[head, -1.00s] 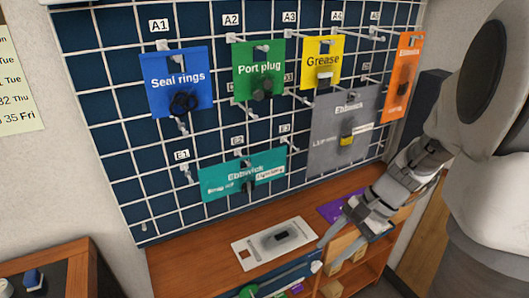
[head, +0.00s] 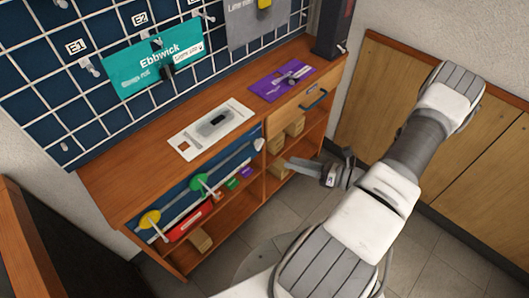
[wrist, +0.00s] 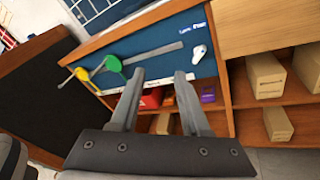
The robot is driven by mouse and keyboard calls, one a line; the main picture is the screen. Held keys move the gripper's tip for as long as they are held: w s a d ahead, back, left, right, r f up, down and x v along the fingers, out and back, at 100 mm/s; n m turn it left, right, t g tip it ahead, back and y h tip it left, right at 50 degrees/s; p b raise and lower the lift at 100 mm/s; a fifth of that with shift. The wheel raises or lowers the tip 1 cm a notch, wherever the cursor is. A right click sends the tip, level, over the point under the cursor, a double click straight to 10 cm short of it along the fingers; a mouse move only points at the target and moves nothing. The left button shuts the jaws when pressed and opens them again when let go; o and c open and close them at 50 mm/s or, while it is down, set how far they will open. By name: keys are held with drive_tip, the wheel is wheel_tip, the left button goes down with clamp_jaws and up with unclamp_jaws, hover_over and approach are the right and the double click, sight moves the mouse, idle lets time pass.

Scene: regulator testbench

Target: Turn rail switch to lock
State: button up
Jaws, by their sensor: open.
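A blue panel (head: 225,165) on the front of the wooden workbench carries a grey rail, a yellow round piece (head: 150,219), a green round piece (head: 198,183) and a white knob-like piece (head: 258,145) at the right end. In the wrist view the white piece (wrist: 199,54) sits near small white lettering, too small to read surely; which part is the rail switch I cannot tell. My gripper (head: 308,166) is open and empty, in front of the bench and apart from the panel. In the wrist view its fingers (wrist: 160,74) point toward the panel's lower part.
Wooden blocks (head: 288,136) stand on the right shelves below a drawer (head: 308,106). A red box (head: 188,221) and small coloured boxes lie under the panel. A white card (head: 212,129) and a purple card (head: 282,80) lie on the benchtop. The floor before the bench is free.

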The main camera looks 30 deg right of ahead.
sight(260, 144)
wheel_tip(260, 144, down, 7)
drive_tip(key=s+d+m+t+h+b, duration=0.1)
drive_tip(key=s+d+m+t+h, duration=0.2)
drive_tip(key=m, duration=0.4)
drive_tip(key=w+a+b, duration=0.1)
drive_tip(key=w+a, duration=0.2)
drive_tip(key=w, duration=0.5)
drive_tip(key=w+a+t+h+b, duration=0.1)
drive_tip(key=w+a, duration=0.2)
drive_tip(key=w, duration=0.6)
drive_tip(key=shift+w+a, duration=0.2)
drive_tip(key=shift+w, duration=0.1)
drive_tip(key=shift+f, duration=0.1)
clamp_jaws()
